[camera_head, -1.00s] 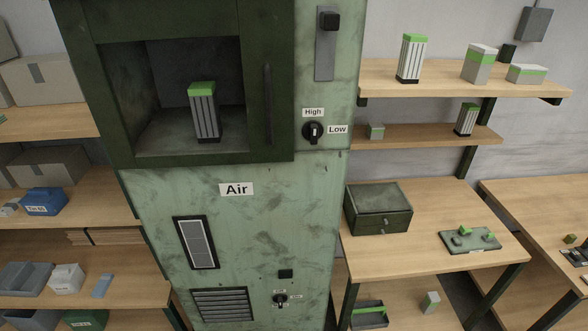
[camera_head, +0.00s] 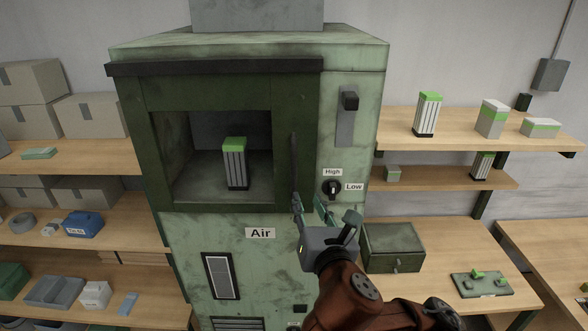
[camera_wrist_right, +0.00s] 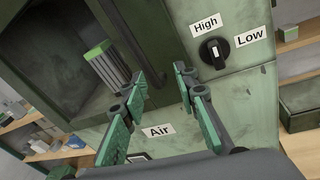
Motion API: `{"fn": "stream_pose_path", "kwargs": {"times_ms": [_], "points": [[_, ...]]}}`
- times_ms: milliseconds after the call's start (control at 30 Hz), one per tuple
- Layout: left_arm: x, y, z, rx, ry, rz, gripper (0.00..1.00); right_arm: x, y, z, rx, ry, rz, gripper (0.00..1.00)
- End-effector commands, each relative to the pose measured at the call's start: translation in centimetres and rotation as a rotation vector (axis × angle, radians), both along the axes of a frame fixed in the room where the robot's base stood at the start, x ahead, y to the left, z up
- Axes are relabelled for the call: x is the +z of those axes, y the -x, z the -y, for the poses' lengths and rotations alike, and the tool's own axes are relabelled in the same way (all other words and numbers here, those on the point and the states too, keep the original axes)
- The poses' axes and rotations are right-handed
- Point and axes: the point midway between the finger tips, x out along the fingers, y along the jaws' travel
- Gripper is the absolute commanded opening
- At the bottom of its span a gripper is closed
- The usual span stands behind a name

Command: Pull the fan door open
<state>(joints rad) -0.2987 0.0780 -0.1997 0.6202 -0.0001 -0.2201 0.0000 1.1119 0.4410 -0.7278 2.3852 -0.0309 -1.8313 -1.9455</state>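The fan door (camera_head: 298,100) is the dark green framed front of the upper cabinet, and it looks shut. Its dark upright bar handle (camera_head: 294,160) is on the right side of the frame. Through the opening a grey ribbed block with a green top (camera_head: 235,165) stands inside; it also shows in the right wrist view (camera_wrist_right: 107,66). My right gripper (camera_head: 312,203) is in front of the handle's lower end. In the right wrist view its fingers (camera_wrist_right: 163,88) are spread wide with nothing gripped, the handle (camera_wrist_right: 140,55) just beyond them. My left gripper is out of view.
A black High/Low knob (camera_head: 332,188) is right of the handle, close to my right gripper. A lever switch (camera_head: 348,115) is above it. Shelves with boxes flank the cabinet, and a green drawer box (camera_head: 393,247) sits on the right bench.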

Motion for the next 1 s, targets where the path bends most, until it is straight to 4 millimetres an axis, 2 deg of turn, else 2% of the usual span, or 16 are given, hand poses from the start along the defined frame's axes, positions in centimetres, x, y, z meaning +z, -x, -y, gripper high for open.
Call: {"fn": "stream_pose_path", "kwargs": {"times_ms": [33, 100, 233, 367, 700, 1000], "points": [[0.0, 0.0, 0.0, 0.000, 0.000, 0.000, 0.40, 1.7, 0.6, -0.6, 0.007, 0.058, 0.045, 0.28], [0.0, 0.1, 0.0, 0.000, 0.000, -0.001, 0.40, 3.1, 1.1, -1.1, 0.012, 0.125, 0.086, 0.28], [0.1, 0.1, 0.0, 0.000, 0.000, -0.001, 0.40, 4.3, 1.3, -1.6, 0.014, 0.185, 0.122, 0.28], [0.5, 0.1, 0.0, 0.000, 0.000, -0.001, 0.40, 4.4, 0.0, -1.9, 0.013, 0.193, 0.123, 0.28], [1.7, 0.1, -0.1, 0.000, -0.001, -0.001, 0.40, 4.5, -5.0, -2.9, 0.013, 0.190, 0.122, 0.28], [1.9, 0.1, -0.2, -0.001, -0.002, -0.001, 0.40, 4.4, -6.1, -3.1, 0.015, 0.188, 0.124, 0.28]]}}
